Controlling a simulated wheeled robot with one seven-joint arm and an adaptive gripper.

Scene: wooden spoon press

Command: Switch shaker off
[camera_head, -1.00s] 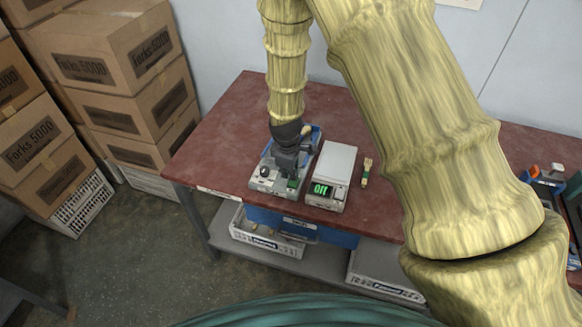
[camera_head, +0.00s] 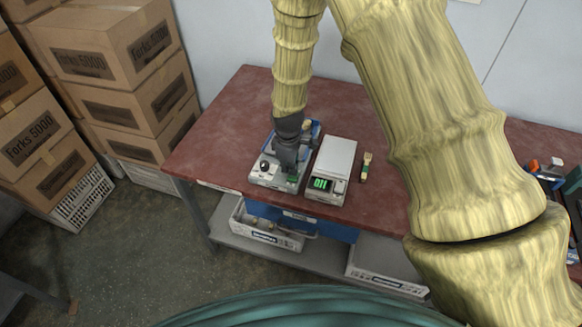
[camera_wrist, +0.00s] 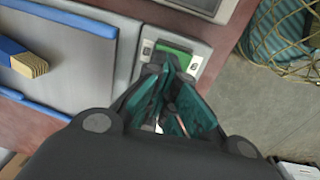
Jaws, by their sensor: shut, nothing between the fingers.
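The shaker (camera_head: 262,178) is the pale device with a blue tray and a black knob (camera_head: 264,165), on the left part of the red table. Its green switch (camera_head: 292,178) is on the front right corner and also shows in the wrist view (camera_wrist: 178,58). My gripper (camera_head: 290,170) points down over that corner, just behind the switch in the head view. In the wrist view my teal fingers (camera_wrist: 168,74) come together beside the switch, empty. Whether they touch it, and which way the switch is tipped, I cannot tell.
A white device with a green display (camera_head: 325,184) stands close to the right of the shaker. A small wooden-and-green item (camera_head: 365,166) lies beyond it. The red table (camera_head: 222,135) is bare to the left. Stacked boxes (camera_head: 120,100) stand at the left.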

